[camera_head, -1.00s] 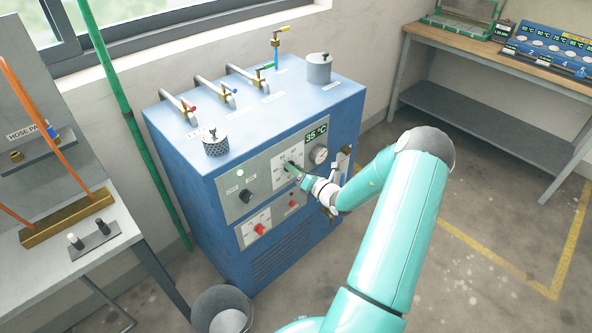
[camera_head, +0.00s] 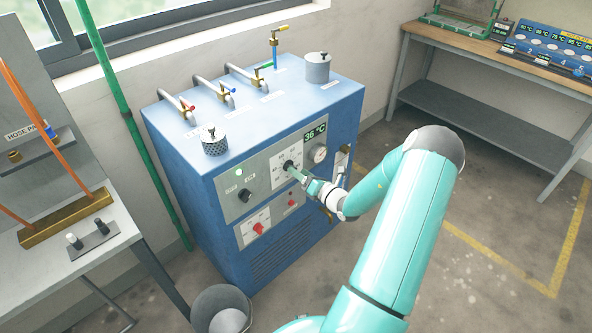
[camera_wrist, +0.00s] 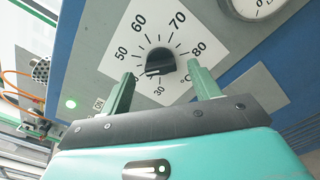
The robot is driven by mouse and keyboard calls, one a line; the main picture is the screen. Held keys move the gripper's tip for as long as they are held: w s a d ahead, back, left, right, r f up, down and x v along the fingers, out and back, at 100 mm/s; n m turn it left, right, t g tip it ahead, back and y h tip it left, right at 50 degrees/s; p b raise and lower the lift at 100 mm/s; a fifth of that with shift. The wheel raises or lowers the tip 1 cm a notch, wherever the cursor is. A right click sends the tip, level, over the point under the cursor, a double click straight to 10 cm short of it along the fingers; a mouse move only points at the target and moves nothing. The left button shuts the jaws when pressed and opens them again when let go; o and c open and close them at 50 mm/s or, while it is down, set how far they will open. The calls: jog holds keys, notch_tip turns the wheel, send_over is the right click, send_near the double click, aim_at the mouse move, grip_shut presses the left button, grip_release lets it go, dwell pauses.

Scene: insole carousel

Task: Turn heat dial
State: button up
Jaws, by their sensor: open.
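The heat dial (camera_head: 288,165) is a black knob on the white scale plate of a blue machine's front panel. In the wrist view the dial (camera_wrist: 160,63) sits among marks from 30 to 80; I cannot tell its exact setting. My gripper (camera_wrist: 161,70) is open, with one green finger on each side of the dial's near edge and gaps to the knob. In the head view my gripper (camera_head: 294,172) is just in front of the dial. A green display (camera_head: 316,132) above reads 36 °C.
The blue machine (camera_head: 185,150) also carries an off/on knob (camera_head: 245,195), a red switch (camera_head: 258,228) and a round gauge (camera_head: 319,153). A workbench (camera_head: 470,58) stands at the back right.

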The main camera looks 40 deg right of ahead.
jog(key=s, duration=1)
jog(key=shift+s+d, duration=0.15)
jog(key=shift+s, duration=0.2)
jog(key=w+a+r+n+g+y, duration=0.1)
jog(key=a+r+n+g+y, duration=0.45)
jog(key=a+n, duration=0.75)
jog(key=w+a+r+n+g+y, duration=0.1)
jog(key=a+r+n+g+y, duration=0.2)
jog(key=a+r+n+g, duration=0.85)
jog(key=s+a+r+n+t+h, duration=0.4)
jog(key=s+a+r+n+h, duration=0.5)
jog(key=n, duration=1)
jog(key=s+a+r, duration=0.3)
jog(key=s, duration=0.1)
jog(key=shift+a+r+t, duration=0.3)
jog(key=shift+a, duration=0.1)
